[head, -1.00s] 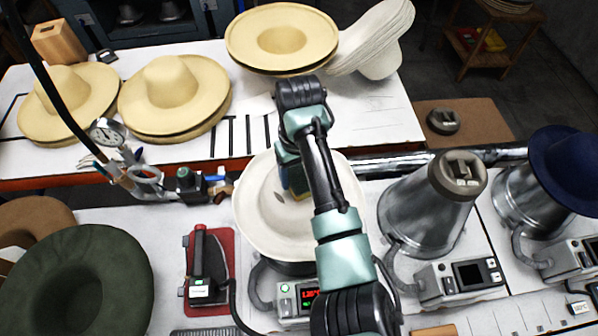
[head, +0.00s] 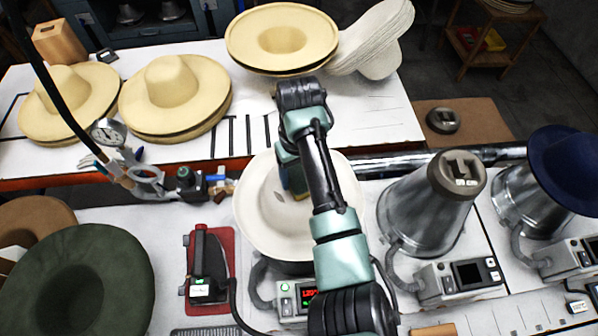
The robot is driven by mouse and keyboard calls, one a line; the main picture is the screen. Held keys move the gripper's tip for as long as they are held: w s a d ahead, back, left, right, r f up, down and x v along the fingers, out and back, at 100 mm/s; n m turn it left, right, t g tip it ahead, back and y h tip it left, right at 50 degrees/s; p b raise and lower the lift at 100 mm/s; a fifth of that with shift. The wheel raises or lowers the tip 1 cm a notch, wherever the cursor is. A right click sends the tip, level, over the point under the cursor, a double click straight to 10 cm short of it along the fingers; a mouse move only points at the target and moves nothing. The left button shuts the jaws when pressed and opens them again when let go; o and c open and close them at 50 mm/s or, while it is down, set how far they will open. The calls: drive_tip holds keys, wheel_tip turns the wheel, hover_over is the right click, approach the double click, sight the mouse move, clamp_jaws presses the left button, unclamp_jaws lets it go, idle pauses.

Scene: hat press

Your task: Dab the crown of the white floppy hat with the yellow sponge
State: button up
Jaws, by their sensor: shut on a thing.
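The white floppy hat (head: 262,222) sits brim-out on the middle press, below the back table. My gripper (head: 294,182) is over its crown, largely hidden behind my own arm. A small strip of the yellow sponge (head: 298,187) shows between the dark fingers, which are shut on it. The sponge is at or just above the crown; I cannot tell whether it touches. A small grey mark (head: 279,197) shows on the hat to the left of the sponge.
A bare metal press cone (head: 420,212) stands close right, with a navy hat (head: 568,165) on another beyond. An iron on a red mat (head: 222,262) and a dark green hat (head: 120,275) lie left. Straw hats (head: 180,95) and a white hat stack (head: 375,45) occupy the back table.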

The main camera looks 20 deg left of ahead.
drive_tip(key=shift+s, duration=0.1)
wheel_tip(320, 180, up, 5)
drive_tip(key=p, duration=0.4)
drive_tip(key=shift+f, duration=0.15)
drive_tip(key=shift+r, duration=1.15)
drive_tip(key=shift+f, duration=0.2)
drive_tip(key=shift+f+b, duration=1.5)
drive_tip(key=shift+f, duration=1.3)
drive_tip(key=shift+f, duration=0.6)
drive_tip(key=shift+r, duration=0.1)
